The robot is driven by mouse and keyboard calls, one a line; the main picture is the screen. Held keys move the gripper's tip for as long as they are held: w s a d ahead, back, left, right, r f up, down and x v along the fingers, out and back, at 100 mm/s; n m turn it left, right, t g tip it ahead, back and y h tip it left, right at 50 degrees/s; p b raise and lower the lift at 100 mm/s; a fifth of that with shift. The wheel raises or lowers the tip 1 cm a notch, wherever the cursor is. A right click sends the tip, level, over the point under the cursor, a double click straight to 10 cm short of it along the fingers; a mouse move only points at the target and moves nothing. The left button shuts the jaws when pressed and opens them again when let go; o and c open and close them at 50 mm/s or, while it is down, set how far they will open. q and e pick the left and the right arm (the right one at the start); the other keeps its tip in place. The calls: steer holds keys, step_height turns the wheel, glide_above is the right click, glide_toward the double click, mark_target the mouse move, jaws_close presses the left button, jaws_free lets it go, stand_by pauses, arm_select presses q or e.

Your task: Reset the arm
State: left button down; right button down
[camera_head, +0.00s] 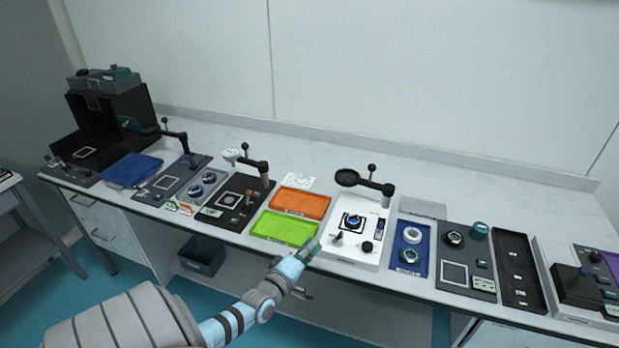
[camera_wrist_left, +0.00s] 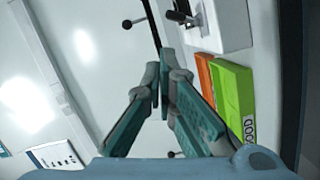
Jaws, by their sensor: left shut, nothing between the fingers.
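My left arm reaches up from the lower middle of the head view. Its gripper (camera_head: 311,246) is shut and empty by the table's front edge, between the green tray (camera_head: 284,228) and the white station (camera_head: 345,249). The fingertips (camera_wrist_left: 164,72) also show meeting in the left wrist view. The white station carries a black swing arm (camera_head: 365,183) with a ring at its left end. A second swing arm (camera_head: 247,160) with a pale head and a third (camera_head: 158,131) with a teal end stand further left. My right gripper is not in view.
An orange tray (camera_head: 300,203) lies behind the green tray. A blue tray (camera_head: 401,267), a dark panel (camera_head: 455,277) and a black tray (camera_head: 516,264) line the right side. A black box-like unit (camera_head: 118,112) stands far left. The table's rear strip is mostly clear.

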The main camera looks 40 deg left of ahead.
arm_select(q)
steer(key=shift+v, duration=1)
steer(key=s+d+f+m+g, duration=0.1)
steer(key=s+f+m+g, duration=0.3)
steer(key=f, duration=0.4)
steer(key=s+d+f+m+g+h, duration=0.1)
steer(key=s+f+m+g, duration=0.1)
steer(key=s+f+m, duration=0.4)
steer(key=s+d+f+m+g, duration=0.1)
steer(key=s+f+m+g, duration=0.25)
steer(key=f, duration=0.55)
steer(key=s+d+f+m+g, duration=0.1)
steer(key=s+d+f+g, duration=0.1)
steer(key=s, duration=0.6)
steer(key=s+d+f+m+g+h, duration=0.1)
steer(key=s+d+f+g, duration=0.1)
steer(key=s+d+f, duration=0.3)
steer(key=s+d+f+m+g, duration=0.2)
steer(key=s+d+f, duration=0.2)
steer(key=s, duration=0.7)
steer(key=shift+s+d+f+h, duration=0.2)
steer(key=shift+s+d+h, duration=0.2)
steer(key=shift+d, duration=0.55)
